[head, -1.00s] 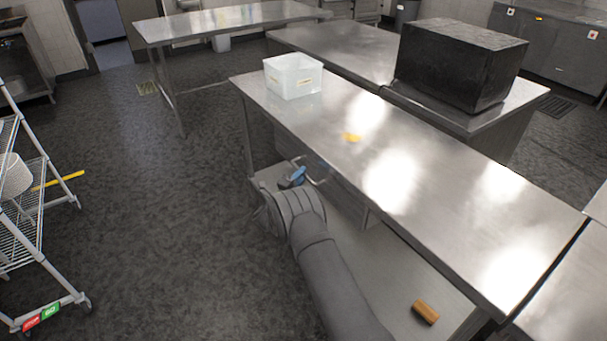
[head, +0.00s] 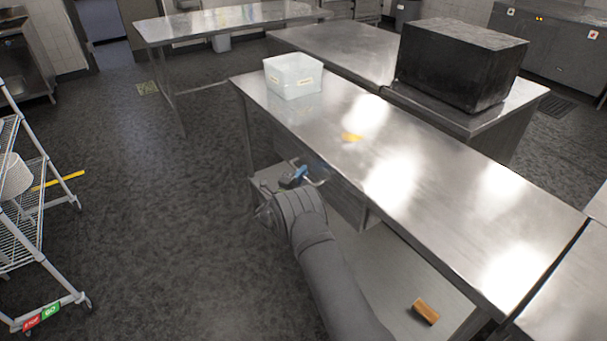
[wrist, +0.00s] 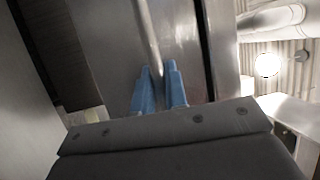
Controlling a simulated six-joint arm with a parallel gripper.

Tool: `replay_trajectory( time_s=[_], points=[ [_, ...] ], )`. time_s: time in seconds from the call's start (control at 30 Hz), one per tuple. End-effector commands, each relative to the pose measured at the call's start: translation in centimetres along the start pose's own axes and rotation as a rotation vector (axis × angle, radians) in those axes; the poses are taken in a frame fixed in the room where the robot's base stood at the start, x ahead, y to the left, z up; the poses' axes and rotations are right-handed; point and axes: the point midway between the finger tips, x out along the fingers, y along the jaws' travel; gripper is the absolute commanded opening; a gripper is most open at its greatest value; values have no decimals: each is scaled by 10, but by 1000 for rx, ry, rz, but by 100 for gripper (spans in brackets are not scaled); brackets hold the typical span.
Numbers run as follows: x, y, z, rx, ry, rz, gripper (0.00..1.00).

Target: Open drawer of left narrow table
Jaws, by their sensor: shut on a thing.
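The narrow steel table (head: 330,135) runs diagonally from the centre to the lower right in the head view. Its drawer (head: 346,204) is under the top, on the side facing my arm, with a bent metal bar handle (head: 319,182). My gripper (head: 301,173), with blue fingers, is at this handle. In the wrist view the fingers of my gripper (wrist: 159,68) are close together on either side of the handle bar (wrist: 149,35), in front of the steel drawer front (wrist: 108,45). My gripper is shut on the handle. I see no clear opening of the drawer.
A brown block (head: 426,311) lies on the lower shelf (head: 392,272). A black box (head: 461,65) stands on the table behind. A wire rack (head: 35,215) is at left; the floor between is clear.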

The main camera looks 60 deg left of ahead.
Motion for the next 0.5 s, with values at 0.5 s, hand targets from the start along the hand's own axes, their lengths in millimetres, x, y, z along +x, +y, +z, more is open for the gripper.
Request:
replay_trajectory(
  time_s=[0.5],
  points=[
    [-109, -22, 46, 0, -4, -1, 0]
  ],
)
